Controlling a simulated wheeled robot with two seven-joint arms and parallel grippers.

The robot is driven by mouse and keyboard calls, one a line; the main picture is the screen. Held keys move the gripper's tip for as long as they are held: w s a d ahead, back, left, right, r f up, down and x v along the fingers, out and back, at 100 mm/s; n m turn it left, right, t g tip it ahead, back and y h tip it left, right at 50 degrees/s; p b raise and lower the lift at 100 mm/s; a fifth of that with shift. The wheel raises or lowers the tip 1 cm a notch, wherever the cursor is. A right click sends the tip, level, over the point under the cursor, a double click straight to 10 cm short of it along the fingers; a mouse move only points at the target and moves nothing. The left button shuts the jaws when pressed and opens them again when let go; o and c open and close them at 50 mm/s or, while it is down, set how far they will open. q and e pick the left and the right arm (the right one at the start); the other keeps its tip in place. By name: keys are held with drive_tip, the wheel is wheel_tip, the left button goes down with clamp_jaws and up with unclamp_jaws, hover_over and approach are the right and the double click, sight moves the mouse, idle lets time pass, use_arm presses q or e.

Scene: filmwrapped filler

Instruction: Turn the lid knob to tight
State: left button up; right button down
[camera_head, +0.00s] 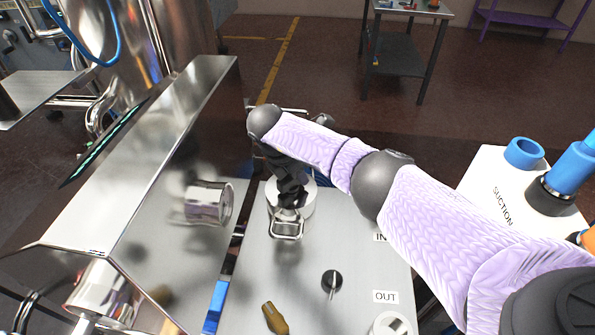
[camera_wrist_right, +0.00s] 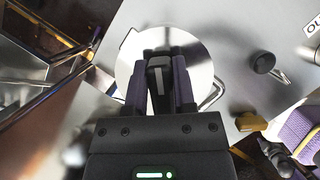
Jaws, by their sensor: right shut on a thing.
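The round metal lid (camera_wrist_right: 203,72) fills the middle of the right wrist view. A dark lid knob (camera_wrist_right: 158,72) with a light stripe stands on it. My right gripper (camera_wrist_right: 159,86) has one finger on each side of the knob and is shut on it. In the head view my right gripper (camera_head: 289,194) points down at the pale round lid (camera_head: 306,195) and hides much of it, including the knob. A wire bail (camera_head: 286,236) sticks out at the front of the lid. My left gripper is not in view.
The grey worktop (camera_head: 265,268) carries a black knob with a pin (camera_head: 332,282), a brown handle (camera_head: 274,318) and an OUT label (camera_head: 385,296). A shiny steel housing (camera_head: 160,140) rises at left. A white SUCTION box (camera_head: 490,185) with blue fittings stands at right.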

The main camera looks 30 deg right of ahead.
drive_tip(key=shift+c, duration=2.4)
unclamp_jaws()
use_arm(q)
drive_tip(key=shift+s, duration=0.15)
use_arm(e)
drive_tip(key=shift+o, duration=0.2)
drive_tip(key=p+v, duration=0.4)
drive_tip(key=v, duration=0.5)
drive_tip(key=shift+a+r, duration=0.1)
drive_tip(key=shift+r, duration=0.15)
drive_tip(key=shift+a+r, duration=0.1)
drive_tip(key=shift+r, duration=0.1)
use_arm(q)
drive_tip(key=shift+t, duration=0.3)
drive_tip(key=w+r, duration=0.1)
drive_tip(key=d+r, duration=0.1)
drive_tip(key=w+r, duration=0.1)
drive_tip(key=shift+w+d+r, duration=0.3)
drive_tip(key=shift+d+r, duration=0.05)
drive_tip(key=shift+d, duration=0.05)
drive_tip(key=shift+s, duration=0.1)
